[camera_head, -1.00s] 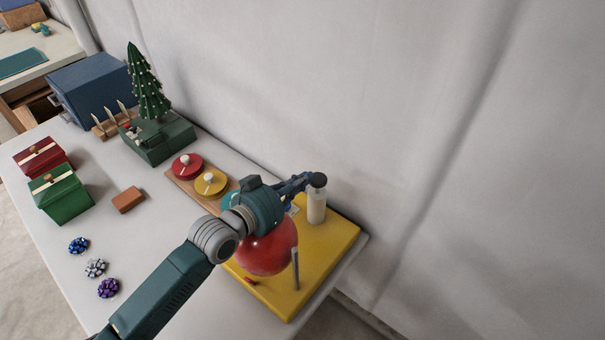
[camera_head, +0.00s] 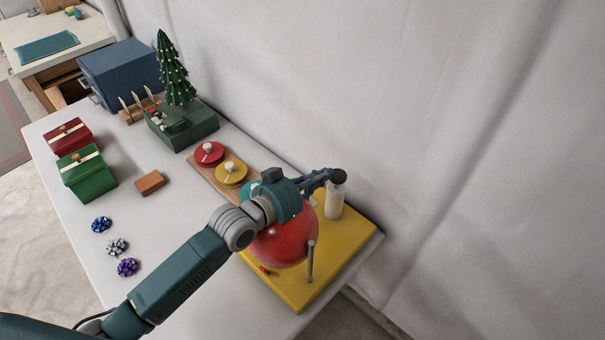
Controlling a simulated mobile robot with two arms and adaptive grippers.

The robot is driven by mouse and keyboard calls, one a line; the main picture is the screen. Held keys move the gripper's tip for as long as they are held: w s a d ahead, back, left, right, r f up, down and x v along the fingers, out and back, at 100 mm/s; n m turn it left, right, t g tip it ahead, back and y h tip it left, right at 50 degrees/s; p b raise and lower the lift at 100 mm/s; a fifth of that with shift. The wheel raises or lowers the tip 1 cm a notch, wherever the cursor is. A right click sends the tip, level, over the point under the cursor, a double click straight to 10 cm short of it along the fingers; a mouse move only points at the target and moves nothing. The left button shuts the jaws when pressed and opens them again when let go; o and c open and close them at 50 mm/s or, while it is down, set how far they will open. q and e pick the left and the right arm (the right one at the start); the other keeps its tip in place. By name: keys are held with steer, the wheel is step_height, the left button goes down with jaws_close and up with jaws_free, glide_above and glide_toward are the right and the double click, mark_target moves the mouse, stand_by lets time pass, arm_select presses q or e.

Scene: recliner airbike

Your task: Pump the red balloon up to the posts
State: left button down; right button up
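The red balloon (camera_head: 288,243) sits on the yellow base (camera_head: 345,243) at the table's right end, partly hidden behind my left arm. One thin grey post (camera_head: 310,262) stands in front of its right side. Any other post is hidden. A white pump cylinder (camera_head: 334,202) with a dark round knob (camera_head: 338,176) stands upright at the base's back. My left gripper (camera_head: 326,180) reaches over the balloon, its dark fingers at the knob. Whether they are closed on it is too small to tell. My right gripper is not in view.
A board with red (camera_head: 208,153) and yellow discs (camera_head: 231,172) lies left of the base. A small tree (camera_head: 173,75), a blue box (camera_head: 118,72), red (camera_head: 68,138) and green gift boxes (camera_head: 87,177), a brown block (camera_head: 149,183) and bows (camera_head: 117,246) stand farther left. A grey curtain hangs behind.

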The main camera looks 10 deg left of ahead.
arm_select(q)
steer(key=r+b+v, duration=0.1)
steer(key=r+v, duration=0.1)
steer(key=v, duration=0.8)
steer(key=shift+r, duration=0.2)
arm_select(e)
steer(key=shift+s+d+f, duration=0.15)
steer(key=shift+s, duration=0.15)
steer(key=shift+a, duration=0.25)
arm_select(q)
steer(key=shift+r, duration=0.1)
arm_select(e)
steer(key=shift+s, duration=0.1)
